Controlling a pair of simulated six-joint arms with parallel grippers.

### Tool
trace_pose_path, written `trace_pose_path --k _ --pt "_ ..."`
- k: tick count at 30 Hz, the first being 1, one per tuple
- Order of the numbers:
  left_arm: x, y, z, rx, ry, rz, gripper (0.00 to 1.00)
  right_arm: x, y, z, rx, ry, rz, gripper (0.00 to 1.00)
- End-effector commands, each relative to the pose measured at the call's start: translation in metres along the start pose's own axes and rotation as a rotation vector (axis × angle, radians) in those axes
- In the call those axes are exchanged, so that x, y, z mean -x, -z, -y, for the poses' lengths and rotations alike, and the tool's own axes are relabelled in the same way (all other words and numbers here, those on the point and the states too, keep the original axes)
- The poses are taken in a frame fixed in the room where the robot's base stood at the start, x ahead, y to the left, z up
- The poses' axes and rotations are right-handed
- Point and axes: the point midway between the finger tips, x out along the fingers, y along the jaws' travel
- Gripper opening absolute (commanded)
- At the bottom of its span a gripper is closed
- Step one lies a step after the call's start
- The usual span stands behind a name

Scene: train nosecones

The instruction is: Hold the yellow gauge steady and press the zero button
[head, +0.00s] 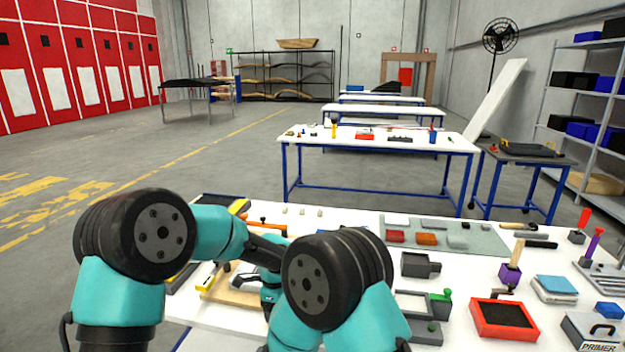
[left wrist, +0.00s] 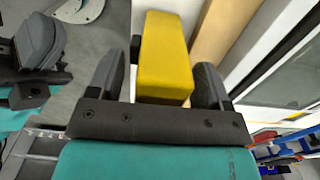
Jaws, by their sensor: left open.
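The yellow gauge (head: 206,280) lies at the left end of a pale wooden board on the near table in the head view. In the left wrist view the gauge (left wrist: 164,55) is a yellow block between the two dark fingers of my left gripper (left wrist: 158,78). That gripper is open, with a gap showing between the left finger and the gauge. A grey rounded part with teal beside it shows at the upper left of the wrist view; it may be my right gripper, but its fingers cannot be made out. I cannot make out the zero button.
A wooden board (head: 238,297) lies under the gauge. To the right on the table are a red tray (head: 503,320), a dark grey box (head: 415,265), a purple-handled tool (head: 510,275) and a primer case (head: 592,332). Orange-handled items lie behind the gauge. The table's left edge is close.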

Motion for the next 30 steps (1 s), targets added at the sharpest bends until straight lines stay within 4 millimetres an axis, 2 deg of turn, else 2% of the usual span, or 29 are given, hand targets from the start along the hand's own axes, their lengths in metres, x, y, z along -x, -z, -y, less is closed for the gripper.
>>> trace_pose_path --k 8,21,25,30 --pt "0.016 0.000 0.000 0.001 0.002 0.000 0.72 0.000 0.000 0.000 0.000 0.000 0.000 0.00" --pt "0.095 0.000 0.000 0.000 0.004 -0.001 0.72 0.000 0.000 0.000 0.000 0.000 0.000 0.00" --pt "0.111 0.000 0.000 0.000 0.002 0.000 0.72 0.000 0.000 0.000 0.000 0.000 0.000 0.00" --pt "0.120 0.000 0.000 0.000 0.000 0.000 0.72 0.000 0.000 0.000 0.000 0.000 0.000 0.00"
